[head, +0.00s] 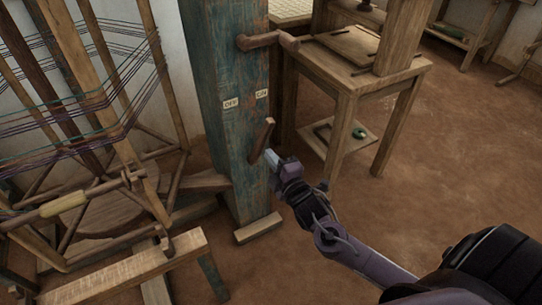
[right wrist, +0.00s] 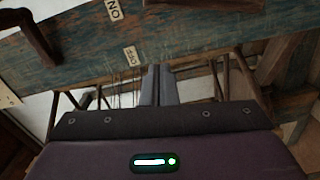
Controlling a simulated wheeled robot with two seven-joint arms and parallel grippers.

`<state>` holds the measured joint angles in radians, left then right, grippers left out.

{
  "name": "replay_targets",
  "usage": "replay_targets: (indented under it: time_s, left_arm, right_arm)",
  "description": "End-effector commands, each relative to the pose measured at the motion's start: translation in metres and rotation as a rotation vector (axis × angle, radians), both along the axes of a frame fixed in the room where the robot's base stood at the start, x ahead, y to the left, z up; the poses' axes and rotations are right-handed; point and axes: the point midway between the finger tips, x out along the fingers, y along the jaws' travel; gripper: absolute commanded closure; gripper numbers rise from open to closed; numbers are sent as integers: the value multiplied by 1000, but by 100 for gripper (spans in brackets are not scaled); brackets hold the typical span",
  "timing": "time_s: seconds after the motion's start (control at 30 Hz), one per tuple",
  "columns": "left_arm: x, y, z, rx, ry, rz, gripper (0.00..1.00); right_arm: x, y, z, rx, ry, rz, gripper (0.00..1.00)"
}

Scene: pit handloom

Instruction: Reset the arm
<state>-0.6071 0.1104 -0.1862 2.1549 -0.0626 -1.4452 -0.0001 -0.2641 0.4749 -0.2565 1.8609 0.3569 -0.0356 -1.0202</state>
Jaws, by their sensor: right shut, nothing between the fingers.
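My right gripper (head: 270,156) is shut and empty, in front of the blue-green wooden post (head: 232,165) and just below a brown lever (head: 262,139). The lever tilts up to the right, its upper end below the ON label (head: 262,93). The OFF label (head: 231,104) is to the left. In the right wrist view, the closed fingers (right wrist: 157,70) point at the post (right wrist: 70,62), with the OFF label (right wrist: 131,56) beside their tips. The lever (right wrist: 200,5) shows at the top edge there, apart from the fingers. My left gripper is not in view.
A wooden peg handle (head: 265,40) sticks out higher on the post. A yarn frame (head: 80,110) and a bench (head: 130,272) stand at the left. A wooden table (head: 350,82) stands behind, right of the post. Open brown floor (head: 455,160) lies at the right.

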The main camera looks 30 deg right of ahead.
Motion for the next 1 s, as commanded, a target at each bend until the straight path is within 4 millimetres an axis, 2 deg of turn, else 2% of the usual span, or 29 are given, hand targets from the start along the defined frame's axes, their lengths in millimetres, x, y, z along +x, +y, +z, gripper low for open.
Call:
replay_targets:
  time_s: [0.3, 0.37, 0.47, 0.57, 0.6, 0.7, 0.8, 1.0]
  left_arm:
    - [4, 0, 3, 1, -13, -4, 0]
    - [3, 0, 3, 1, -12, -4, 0]
    - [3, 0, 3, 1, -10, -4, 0]
    - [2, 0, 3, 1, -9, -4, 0]
    - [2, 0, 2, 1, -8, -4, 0]
    - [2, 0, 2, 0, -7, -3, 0]
    - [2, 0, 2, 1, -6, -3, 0]
    - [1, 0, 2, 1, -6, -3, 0]
  right_arm:
    - [-1, 1, -3, 11, 12, -1, 100]
    - [-4, 4, -10, 47, 50, -5, 100]
    - [-18, 15, -38, 177, 193, -31, 100]
    - [-47, 33, -80, 377, 422, -97, 100]
    - [-64, 41, -97, 461, 525, -138, 100]
    - [-107, 60, -128, 633, 752, -252, 100]
    - [-145, 73, -147, 741, 920, -366, 100]
    - [-206, 88, -162, 864, 1148, -571, 100]
